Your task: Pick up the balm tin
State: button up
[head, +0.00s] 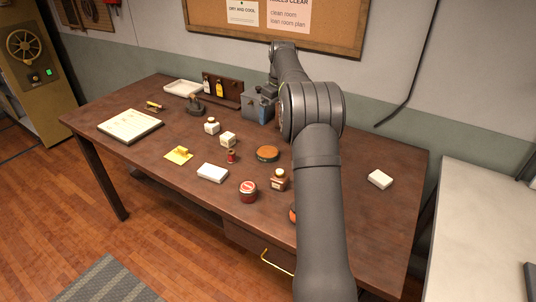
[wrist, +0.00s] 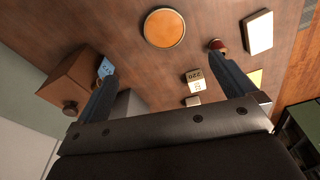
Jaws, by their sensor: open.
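A low round tin with an orange-brown lid (head: 267,153) lies flat on the desk, left of my arm. It also shows at the top of the wrist view (wrist: 164,28). A small red tin with a pale label (head: 248,191) stands closer to the front edge. I cannot read either label, so I cannot tell which is the balm tin. In the wrist view my gripper (wrist: 160,62) is open and empty, its fingers spread wide, with the orange-lidded tin ahead between and beyond their tips. Part of another orange thing (head: 292,213) is hidden behind my arm.
Near the round tin are a brown bottle (head: 279,181), a red spool (head: 231,156), a white box (head: 212,172) and small cream boxes (head: 228,139). A brown wooden box (wrist: 75,80) is beside the left finger. The desk's right part is mostly clear around a white block (head: 380,179).

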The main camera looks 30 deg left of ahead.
send_over(268, 151)
jog(key=f, duration=0.8)
jog(key=d+f, duration=0.1)
jog(key=f, duration=0.3)
jog(key=shift+w, duration=0.1)
jog(key=shift+a+f, duration=0.25)
jog(key=shift+f, duration=1.1)
jog(key=shift+a+f, duration=0.2)
jog(key=shift+f, duration=1.15)
jog(key=c, duration=1.1)
jog(key=shift+r, duration=0.1)
jog(key=shift+c, duration=0.2)
